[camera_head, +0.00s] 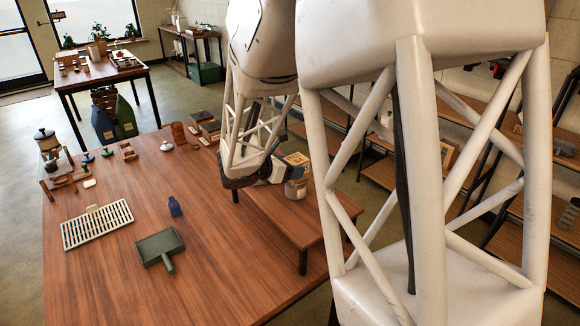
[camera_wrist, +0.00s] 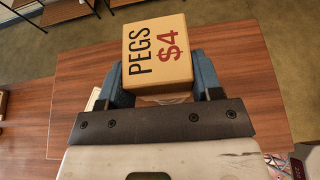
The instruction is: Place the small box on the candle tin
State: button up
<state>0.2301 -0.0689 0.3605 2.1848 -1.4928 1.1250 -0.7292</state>
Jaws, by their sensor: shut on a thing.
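The small box, tan with "PEGS $4" printed on it, is between the two blue fingers of my gripper (camera_wrist: 162,80) in the wrist view, where its printed face (camera_wrist: 158,48) shows. In the head view the box (camera_head: 298,159) is at the end of my arm, beside my gripper (camera_head: 279,172). My gripper is shut on it. The candle tin (camera_head: 296,189), a pale round tin, stands on the small raised wooden stand directly below the box in the head view. I cannot tell whether box and tin touch. My gripper hides part of both.
The raised wooden stand (camera_head: 285,214) stands at the right of the large table (camera_head: 110,285). The table's front is clear.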

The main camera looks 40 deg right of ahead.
jog(key=o, duration=0.9)
jog(key=shift+r, duration=0.15)
jog(key=shift+v, duration=6)
jog(key=shift+s+a, duration=0.1)
